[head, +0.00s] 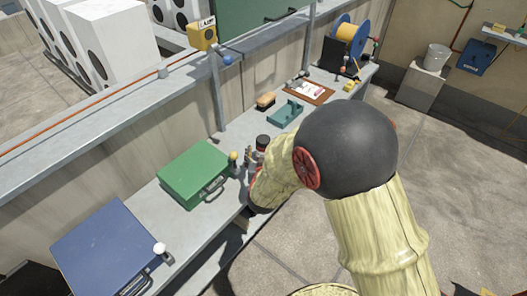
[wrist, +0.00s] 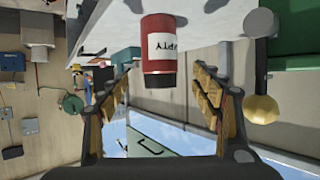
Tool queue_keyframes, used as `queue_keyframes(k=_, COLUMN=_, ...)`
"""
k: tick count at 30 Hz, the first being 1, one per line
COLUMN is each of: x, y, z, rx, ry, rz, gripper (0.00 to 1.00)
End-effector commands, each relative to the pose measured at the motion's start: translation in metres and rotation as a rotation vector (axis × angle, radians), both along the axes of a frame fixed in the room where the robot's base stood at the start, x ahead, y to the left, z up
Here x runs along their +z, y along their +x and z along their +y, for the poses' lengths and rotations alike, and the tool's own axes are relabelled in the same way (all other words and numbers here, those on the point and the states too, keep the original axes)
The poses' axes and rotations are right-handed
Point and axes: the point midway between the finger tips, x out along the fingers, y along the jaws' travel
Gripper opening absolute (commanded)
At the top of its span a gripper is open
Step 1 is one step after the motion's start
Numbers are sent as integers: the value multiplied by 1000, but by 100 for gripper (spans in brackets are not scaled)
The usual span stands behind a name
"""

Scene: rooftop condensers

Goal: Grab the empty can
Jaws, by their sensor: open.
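The can is red with a dark end and a white label whose visible letters read "PTY". In the wrist view the can (wrist: 157,62) lies between my two spread fingers, with a gap on each side. My gripper (wrist: 162,80) is open and nothing is clasped in it. In the head view the dark-topped can (head: 262,141) stands on the grey bench (head: 240,212), and my gripper (head: 254,158) is close beside it, partly hidden by my arm. The can's lower part is hidden in the head view.
A green case (head: 194,172) with a yellow-knobbed post (head: 233,157) sits left of the can. A blue case (head: 104,248) lies nearer.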

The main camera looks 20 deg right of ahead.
Motion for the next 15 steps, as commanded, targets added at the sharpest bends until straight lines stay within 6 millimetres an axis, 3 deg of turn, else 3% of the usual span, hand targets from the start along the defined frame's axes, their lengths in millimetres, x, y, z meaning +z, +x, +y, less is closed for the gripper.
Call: queue_keyframes(k=15, x=-23, y=43, z=-13, rx=-6, ry=-4, rz=-5, gripper=65)
